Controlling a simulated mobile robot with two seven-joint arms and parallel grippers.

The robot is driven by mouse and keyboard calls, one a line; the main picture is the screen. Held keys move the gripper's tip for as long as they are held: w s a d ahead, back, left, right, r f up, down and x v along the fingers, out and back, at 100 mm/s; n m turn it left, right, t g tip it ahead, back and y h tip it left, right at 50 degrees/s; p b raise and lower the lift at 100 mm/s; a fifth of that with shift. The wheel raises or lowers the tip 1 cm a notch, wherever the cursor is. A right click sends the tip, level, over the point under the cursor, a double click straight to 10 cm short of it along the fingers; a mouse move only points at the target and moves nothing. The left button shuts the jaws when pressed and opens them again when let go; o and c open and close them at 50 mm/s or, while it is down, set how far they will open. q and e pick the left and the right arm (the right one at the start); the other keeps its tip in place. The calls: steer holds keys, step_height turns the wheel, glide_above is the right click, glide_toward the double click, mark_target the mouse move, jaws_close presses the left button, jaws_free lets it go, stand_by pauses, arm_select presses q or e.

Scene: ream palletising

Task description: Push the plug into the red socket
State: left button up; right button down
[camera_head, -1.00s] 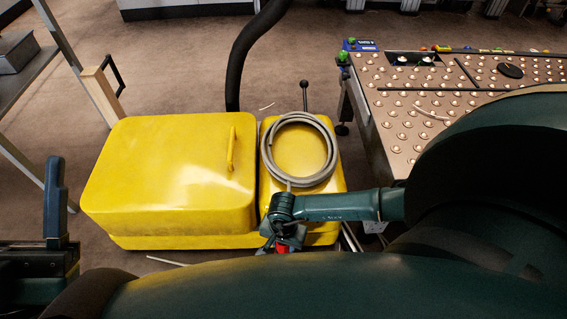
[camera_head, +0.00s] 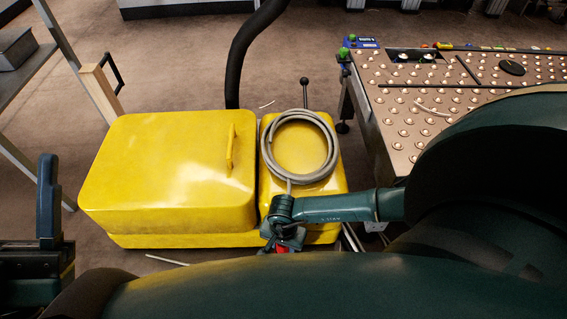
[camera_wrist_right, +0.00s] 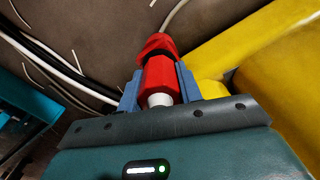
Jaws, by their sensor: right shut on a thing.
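A red plug (camera_wrist_right: 158,76) with a black ring and a pale cylindrical end sits between the blue fingers of my right gripper (camera_wrist_right: 158,88) in the right wrist view. The gripper is shut on it. A grey cable leaves its far end. In the head view my right gripper (camera_head: 284,236) is at the near edge of the small yellow housing (camera_head: 325,187), with a bit of red (camera_head: 282,248) below it. I cannot make out a separate red socket. A dark blue upright part at the left edge looks like my left gripper (camera_head: 48,198); its opening cannot be judged.
A grey cable coil (camera_head: 331,152) lies on the small housing. A large yellow box (camera_head: 165,165) stands to its left. A ball-transfer table (camera_head: 420,145) is at the right, a rack with a wooden post (camera_head: 101,91) at the left. Loose cables (camera_wrist_right: 65,65) lie on the floor.

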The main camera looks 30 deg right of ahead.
arm_select(q)
steer(key=shift+f, duration=0.1)
arm_select(e)
steer(key=shift+f, duration=0.45)
steer(key=c, duration=0.9)
jaws_free()
steer(key=shift+r+p, duration=0.35)
steer(key=shift+r, duration=0.15)
step_height(320, 180, up, 11)
steer(key=p, duration=0.5)
steer(key=shift+p, duration=0.4)
arm_select(q)
step_height(320, 180, down, 6)
steer(key=n+g+y, duration=0.2)
steer(key=n+y, duration=0.4)
steer(key=shift+s+d, duration=0.25)
steer(key=shift+d, duration=0.15)
arm_select(e)
steer(key=shift+r, duration=0.6)
